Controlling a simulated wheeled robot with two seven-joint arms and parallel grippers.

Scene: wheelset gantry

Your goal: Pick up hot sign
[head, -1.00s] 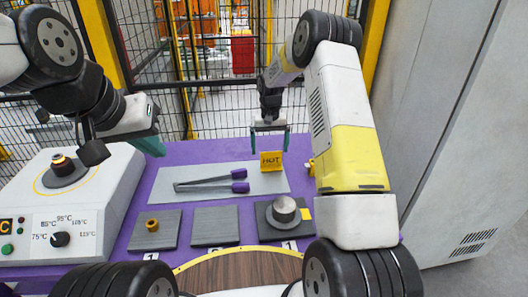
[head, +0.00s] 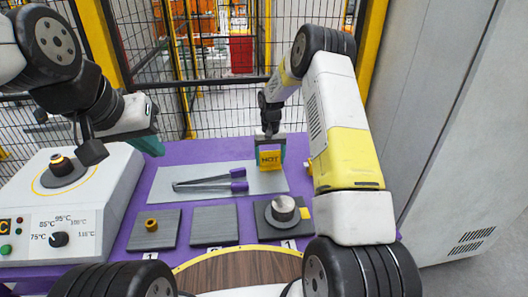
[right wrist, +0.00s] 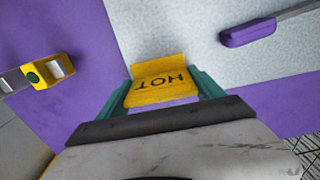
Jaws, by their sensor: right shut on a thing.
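The yellow HOT sign (head: 270,161) stands upright at the right part of the grey mat, by its back edge. My right gripper (head: 270,154) is around it from above, its teal fingers shut on the sign's two sides. The right wrist view shows the sign (right wrist: 162,86) between the fingers, its base over the pale mat. I cannot tell whether it is lifted. My left gripper (head: 151,145) hangs over the left of the purple table, apart from the sign. Its finger gap is hidden.
Tongs with purple grips (head: 239,180) lie on the grey mat (head: 165,185), left of the sign. A heater box (head: 90,205) is at left. Grey plates, one with a metal cylinder (head: 283,207), are in front. A yellow tool (right wrist: 52,70) lies beside the mat.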

